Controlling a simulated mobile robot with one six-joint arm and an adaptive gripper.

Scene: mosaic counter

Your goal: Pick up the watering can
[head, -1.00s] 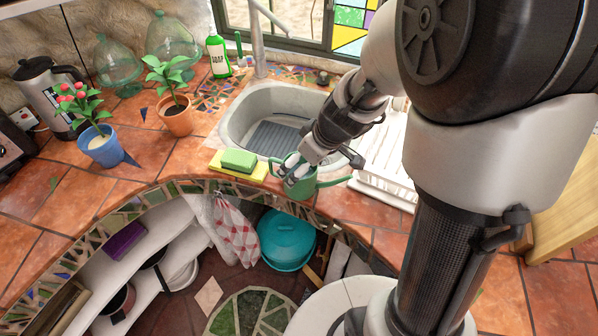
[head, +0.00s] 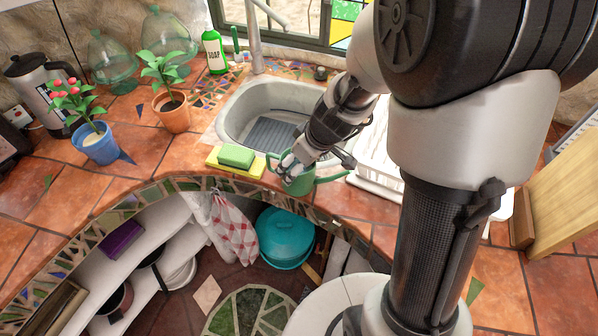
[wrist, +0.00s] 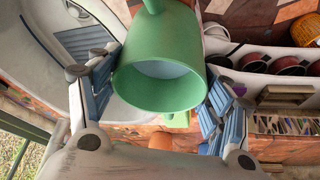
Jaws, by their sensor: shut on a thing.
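The green watering can (head: 300,184) is at the front edge of the counter, just in front of the sink. In the head view its spout points right and its handle loop is at the left. My gripper (head: 290,164) is shut on the can's body from above. In the wrist view the open-topped can (wrist: 165,40) sits between the two finger pads of my gripper (wrist: 158,82), one on each side. I cannot tell whether the can's base touches the counter.
The sink (head: 232,115) is behind the can. A green sponge (head: 236,156) on a yellow cloth (head: 221,168) lies close on the left. A white dish rack (head: 375,160) stands to the right. Potted plants in blue (head: 95,145) and orange (head: 172,115) pots are farther left.

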